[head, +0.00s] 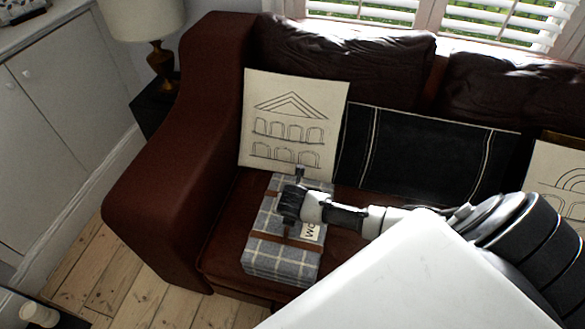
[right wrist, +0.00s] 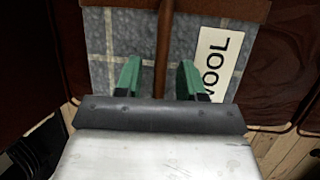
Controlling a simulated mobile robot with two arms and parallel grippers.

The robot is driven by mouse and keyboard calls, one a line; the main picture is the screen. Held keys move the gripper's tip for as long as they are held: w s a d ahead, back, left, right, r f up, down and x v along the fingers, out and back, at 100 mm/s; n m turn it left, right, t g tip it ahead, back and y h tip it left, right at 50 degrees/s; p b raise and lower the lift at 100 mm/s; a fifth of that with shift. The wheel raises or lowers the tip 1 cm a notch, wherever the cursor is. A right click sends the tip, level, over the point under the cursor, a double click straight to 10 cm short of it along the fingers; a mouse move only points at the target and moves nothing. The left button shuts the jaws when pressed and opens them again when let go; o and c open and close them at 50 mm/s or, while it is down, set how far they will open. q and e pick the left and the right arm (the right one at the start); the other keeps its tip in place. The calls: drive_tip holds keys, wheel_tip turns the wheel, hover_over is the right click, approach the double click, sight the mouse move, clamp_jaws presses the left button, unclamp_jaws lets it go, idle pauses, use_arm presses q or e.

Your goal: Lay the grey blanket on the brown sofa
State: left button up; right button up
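The grey blanket (head: 265,257) is a folded, checked bundle with brown straps and a white "WOOL" label. It rests on the seat of the brown sofa (head: 165,190), near the left armrest. My right gripper (head: 300,190) is over the top of the blanket. In the right wrist view, the blanket (right wrist: 125,35) fills the upper middle. The green fingers of my right gripper (right wrist: 160,80) are apart, one on each side of a brown strap, with gaps beside it. Whether the fingertips touch the blanket is unclear. My left gripper is not in view.
A cream cushion (head: 295,120) with a building drawing stands behind the blanket. A black cushion (head: 425,150) and another cream cushion (head: 560,180) are to the right. A lamp (head: 155,30) stands left of the sofa. Bare floorboards (head: 120,280) lie in front.

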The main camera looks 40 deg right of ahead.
drive_tip(key=p+v, duration=0.2)
drive_tip(key=v, duration=0.9)
drive_tip(key=shift+r+p, duration=0.35)
drive_tip(key=shift+p, duration=0.05)
drive_tip(key=shift+s+a, duration=0.1)
